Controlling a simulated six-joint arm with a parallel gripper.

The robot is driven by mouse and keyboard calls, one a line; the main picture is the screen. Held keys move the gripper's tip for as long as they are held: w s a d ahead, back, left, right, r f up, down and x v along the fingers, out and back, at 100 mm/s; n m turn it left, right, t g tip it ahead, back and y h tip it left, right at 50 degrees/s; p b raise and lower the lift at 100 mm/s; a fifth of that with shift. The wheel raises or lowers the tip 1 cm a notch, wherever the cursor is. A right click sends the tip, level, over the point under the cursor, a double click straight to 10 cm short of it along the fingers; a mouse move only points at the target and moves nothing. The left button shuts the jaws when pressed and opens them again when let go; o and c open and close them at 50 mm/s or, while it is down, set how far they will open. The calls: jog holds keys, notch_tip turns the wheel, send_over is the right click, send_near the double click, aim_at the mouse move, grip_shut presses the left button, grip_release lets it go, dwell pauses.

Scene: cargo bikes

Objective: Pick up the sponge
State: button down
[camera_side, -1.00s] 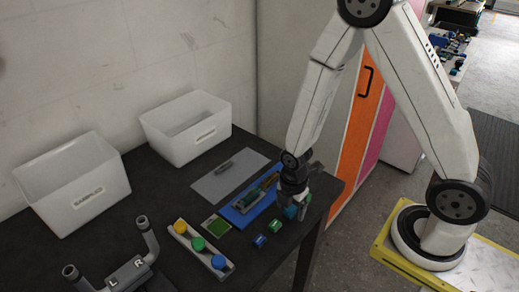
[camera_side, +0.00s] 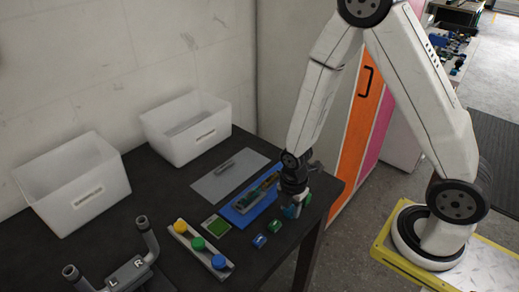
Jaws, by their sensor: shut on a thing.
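My gripper (camera_side: 296,206) points down at the right front edge of the dark table. It is shut on a small teal block, taken to be the sponge (camera_side: 290,211), low at the tabletop. The jaws hide much of the block, and I cannot tell whether it still touches the table.
A blue tray (camera_side: 237,219) holding tools lies left of my gripper. A small blue block (camera_side: 260,241) and a green block (camera_side: 275,228) lie in front. A rail with colored knobs (camera_side: 198,244), a green square (camera_side: 217,226) and two white bins (camera_side: 187,129) stand farther left.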

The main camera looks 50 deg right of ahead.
aim_at(291, 207)
jog(key=shift+r, duration=0.15)
jog(key=shift+r, duration=4.85)
jog(key=c, duration=0.9)
grip_release()
grip_shut()
jog(key=w+a+r, duration=0.1)
jog(key=w+a, duration=0.5)
jog(key=w, duration=0.5)
